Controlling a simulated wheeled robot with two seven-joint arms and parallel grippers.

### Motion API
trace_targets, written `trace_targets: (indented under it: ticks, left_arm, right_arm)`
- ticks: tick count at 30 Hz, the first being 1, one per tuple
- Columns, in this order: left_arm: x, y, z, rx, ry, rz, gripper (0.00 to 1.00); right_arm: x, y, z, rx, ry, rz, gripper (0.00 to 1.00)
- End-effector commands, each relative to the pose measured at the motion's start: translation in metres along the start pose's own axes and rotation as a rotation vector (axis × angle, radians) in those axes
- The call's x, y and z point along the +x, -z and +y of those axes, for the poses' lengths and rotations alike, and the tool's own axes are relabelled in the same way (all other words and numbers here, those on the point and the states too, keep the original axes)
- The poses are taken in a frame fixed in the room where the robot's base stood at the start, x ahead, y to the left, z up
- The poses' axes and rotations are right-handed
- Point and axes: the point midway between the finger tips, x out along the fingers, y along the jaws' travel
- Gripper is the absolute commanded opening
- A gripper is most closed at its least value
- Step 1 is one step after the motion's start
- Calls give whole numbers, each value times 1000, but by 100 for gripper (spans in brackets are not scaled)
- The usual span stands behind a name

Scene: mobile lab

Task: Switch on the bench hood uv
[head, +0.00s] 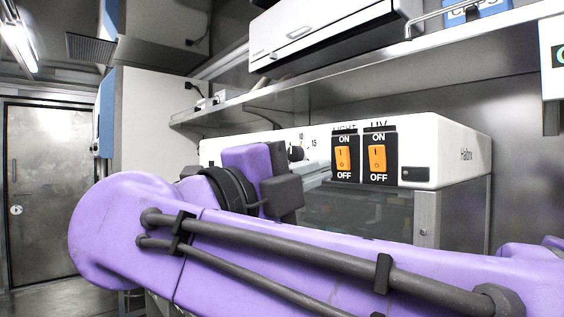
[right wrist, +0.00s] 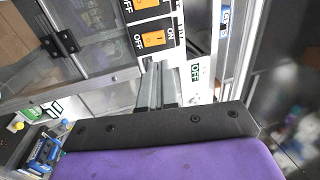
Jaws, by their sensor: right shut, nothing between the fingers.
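The bench hood (head: 462,155) is a white-topped box with a dark glass front. Its UV rocker switch (head: 377,158) is orange on a black plate, with ON above and OFF below; which way it is tipped I cannot tell. It also shows in the right wrist view (right wrist: 153,40). A matching LIGHT switch (head: 343,158) sits just left of it. My right gripper (head: 284,190) is left of and below the switches in the head view. In the right wrist view, its two grey fingers (right wrist: 159,78) are together and empty, with their tips near the UV switch; contact is not clear. My left gripper is not in view.
A metal shelf (head: 345,68) runs above the hood and carries a white box (head: 325,35) and a blue container (head: 475,12). A small knob (head: 297,153) sits left of the switches. A grey door (head: 45,180) stands at far left.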

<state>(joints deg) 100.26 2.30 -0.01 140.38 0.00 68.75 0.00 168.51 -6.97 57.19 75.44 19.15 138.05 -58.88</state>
Motion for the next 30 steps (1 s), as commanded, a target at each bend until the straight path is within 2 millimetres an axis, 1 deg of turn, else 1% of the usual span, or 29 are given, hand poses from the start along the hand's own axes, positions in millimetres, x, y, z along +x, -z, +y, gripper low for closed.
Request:
trace_targets:
  ticks: [1, 9, 12, 15, 18, 21, 30]
  left_arm:
    - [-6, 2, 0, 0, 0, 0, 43]
    - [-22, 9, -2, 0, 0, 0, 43]
    - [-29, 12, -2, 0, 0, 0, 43]
    - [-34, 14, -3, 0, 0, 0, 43]
    - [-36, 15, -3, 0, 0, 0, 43]
    - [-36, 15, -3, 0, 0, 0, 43]
    - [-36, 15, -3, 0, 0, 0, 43]
  right_arm:
    - [13, 1, -3, -1, -5, 3, 0]
    - [73, 2, -3, 0, -5, 4, 0]
    - [93, 2, -4, 0, -4, 4, 0]
    - [107, 2, -3, 0, -3, 3, 0]
    - [116, 2, -2, 0, -1, 3, 0]
    - [120, 2, -1, 1, 0, 3, 0]
    - [120, 2, -1, 1, 0, 4, 0]
